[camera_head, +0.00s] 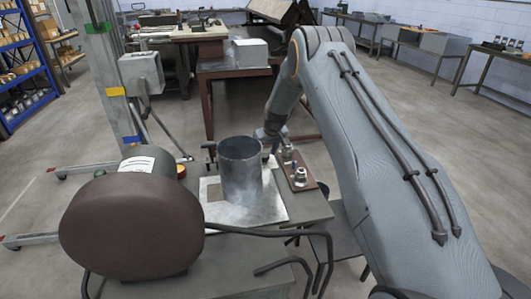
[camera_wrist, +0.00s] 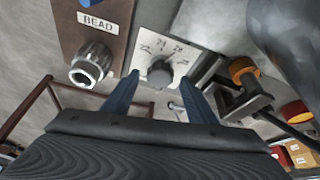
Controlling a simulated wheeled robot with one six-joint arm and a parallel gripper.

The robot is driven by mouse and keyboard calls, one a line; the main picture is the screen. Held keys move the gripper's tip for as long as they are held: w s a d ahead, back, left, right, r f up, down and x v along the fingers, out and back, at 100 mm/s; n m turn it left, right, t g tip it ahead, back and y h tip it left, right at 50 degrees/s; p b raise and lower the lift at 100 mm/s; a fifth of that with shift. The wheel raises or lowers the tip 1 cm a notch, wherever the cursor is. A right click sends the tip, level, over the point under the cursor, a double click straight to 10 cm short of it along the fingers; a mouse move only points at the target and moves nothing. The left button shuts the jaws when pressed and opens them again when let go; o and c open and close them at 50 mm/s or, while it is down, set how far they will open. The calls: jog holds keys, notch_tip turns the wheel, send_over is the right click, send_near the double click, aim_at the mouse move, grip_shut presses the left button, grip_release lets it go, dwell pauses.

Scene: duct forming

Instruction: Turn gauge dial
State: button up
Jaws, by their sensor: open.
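The gauge dial is a pale plate (camera_wrist: 143,40) with printed numbers and a round grey knob (camera_wrist: 160,73) in the wrist view. The fingers of my gripper (camera_wrist: 158,78) are apart, one on each side of the knob in that picture. I cannot tell whether they touch it. In the head view my gripper (camera_head: 269,137) is low behind a grey metal cylinder (camera_head: 240,172), small and partly hidden. I cannot make out the dial in the head view.
Beside the dial, a brown plate marked BEAD (camera_wrist: 98,24) carries a metal knob (camera_wrist: 93,63) and a blue part. On the right of the wrist view is a dark bracket with an orange-capped part (camera_wrist: 243,70). A large brown drum-like body (camera_head: 130,222) stands front left.

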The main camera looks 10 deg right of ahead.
jog(key=shift+w+f, duration=0.2)
jog(key=shift+f, duration=0.3)
jog(key=c, duration=1)
jog(key=shift+c, duration=0.2)
jog(key=shift+f+n+b, duration=0.1)
jog(key=shift+n+b, duration=0.3)
jog(key=shift+b, duration=0.15)
jog(key=n+y+b, duration=0.1)
jog(key=n+b, duration=0.1)
jog(key=b, duration=0.2)
jog(key=shift+w+d+f+n, duration=0.1)
jog(key=shift+n, duration=0.3)
jog(key=n+g+y+b, duration=0.1)
jog(key=n+b, duration=0.2)
jog(key=b, duration=0.2)
jog(key=shift+n+g+b, duration=0.3)
jog(key=shift+n+b, duration=0.3)
jog(key=shift+b, duration=0.05)
jog(key=shift+r+y, duration=0.2)
jog(key=shift+y, duration=0.1)
